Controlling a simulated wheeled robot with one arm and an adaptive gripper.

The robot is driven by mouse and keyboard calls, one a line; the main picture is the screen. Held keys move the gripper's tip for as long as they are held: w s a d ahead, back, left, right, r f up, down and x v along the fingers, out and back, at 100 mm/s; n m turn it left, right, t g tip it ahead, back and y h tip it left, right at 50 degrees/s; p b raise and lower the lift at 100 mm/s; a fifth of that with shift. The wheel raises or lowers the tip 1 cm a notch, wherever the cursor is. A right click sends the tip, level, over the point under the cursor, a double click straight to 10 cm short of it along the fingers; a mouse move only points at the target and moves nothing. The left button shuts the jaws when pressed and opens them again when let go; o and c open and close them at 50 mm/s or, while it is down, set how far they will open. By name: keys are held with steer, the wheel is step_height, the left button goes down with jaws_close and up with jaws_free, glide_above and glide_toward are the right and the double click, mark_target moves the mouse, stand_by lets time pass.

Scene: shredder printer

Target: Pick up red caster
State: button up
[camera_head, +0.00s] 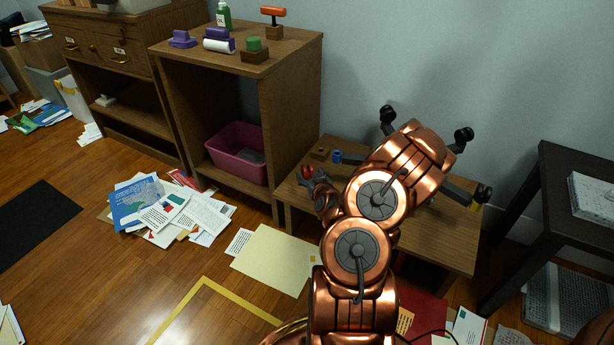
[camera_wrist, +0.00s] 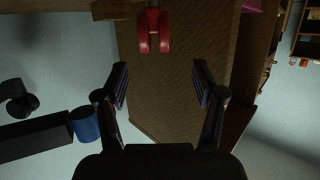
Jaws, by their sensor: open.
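The red caster (camera_head: 307,171) is at the left end of the low wooden table (camera_head: 432,243), partly hidden by my gripper in the head view. In the wrist view, the red caster (camera_wrist: 154,32) is at the top centre, beyond the fingertips and roughly in line with the gap between them. My gripper (camera_wrist: 161,80) is open with nothing between its fingers. In the head view my gripper (camera_head: 314,181) is low beside the red caster, and my copper arm hides much of the table.
A blue cylindrical part (camera_head: 337,157) and a small wooden block (camera_head: 320,152) are close behind the red caster. A black caster base (camera_head: 465,190) lies along the table's back. A wooden shelf (camera_head: 297,95) stands close on the left. Papers (camera_head: 175,210) cover the floor.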

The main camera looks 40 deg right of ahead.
mark_target(309, 171)
steer(key=shift+b+x, duration=0.3)
steer(key=shift+x, duration=0.6)
steer(key=shift+w+d+f+b, duration=0.85)
steer(key=shift+w+d+b, duration=0.05)
steer(key=shift+w+b, duration=0.2)
steer(key=shift+b+x, duration=0.4)
steer(key=shift+x, duration=0.65)
steer(key=shift+d+r, duration=0.1)
steer(key=shift+r, duration=0.05)
steer(key=c, duration=1.3)
